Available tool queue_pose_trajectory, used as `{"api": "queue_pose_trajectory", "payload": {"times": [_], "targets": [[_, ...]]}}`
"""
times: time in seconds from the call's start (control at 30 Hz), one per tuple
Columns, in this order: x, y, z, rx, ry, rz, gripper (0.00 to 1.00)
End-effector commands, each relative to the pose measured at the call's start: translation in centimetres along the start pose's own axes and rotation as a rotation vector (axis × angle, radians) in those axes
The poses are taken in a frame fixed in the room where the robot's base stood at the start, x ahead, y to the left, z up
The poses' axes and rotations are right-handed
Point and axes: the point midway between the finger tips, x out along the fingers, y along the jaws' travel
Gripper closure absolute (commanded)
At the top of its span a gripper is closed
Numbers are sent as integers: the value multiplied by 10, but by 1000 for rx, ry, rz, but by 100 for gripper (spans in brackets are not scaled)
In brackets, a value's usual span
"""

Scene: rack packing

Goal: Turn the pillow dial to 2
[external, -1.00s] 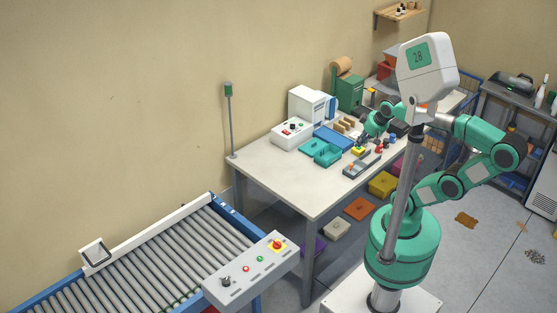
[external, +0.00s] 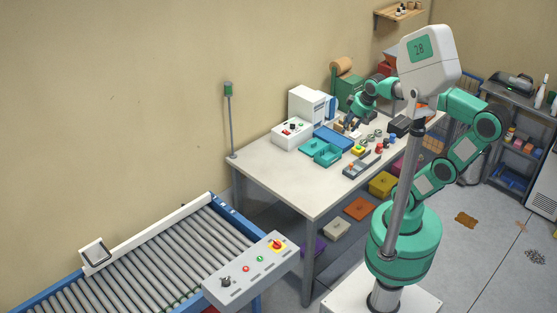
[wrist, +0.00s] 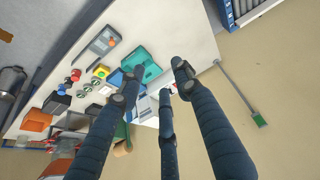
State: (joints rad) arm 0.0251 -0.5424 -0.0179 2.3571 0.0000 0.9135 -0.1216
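A white machine (external: 292,134) with a sloped control panel stands at the back left of the table; small dark knobs and a red part show on its front. It is likely the pillow machine, but no dial numbers or pointer can be read. In the wrist view the machine is mostly hidden behind my fingers. My gripper (external: 353,122) is above the table, to the right of the machine and apart from it. In the wrist view my gripper (wrist: 158,78) has its three dark fingers spread, with nothing held between them.
Teal trays (external: 322,151) and a blue tray (external: 333,137) lie in front of the machine. A green dispenser (external: 350,91) stands behind. The table's front left (external: 285,185) is clear.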

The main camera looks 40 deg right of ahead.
Motion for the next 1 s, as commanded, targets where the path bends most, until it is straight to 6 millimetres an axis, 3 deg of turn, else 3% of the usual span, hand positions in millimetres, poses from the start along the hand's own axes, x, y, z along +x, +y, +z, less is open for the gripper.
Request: {"api": "queue_pose_trajectory", "payload": {"times": [0.23,0.57,1.0], "targets": [[-2,15,-60,-63,-43,0,66],[11,36,-133,-147,-95,-5,66],[51,69,-222,-260,-166,-24,66]]}}
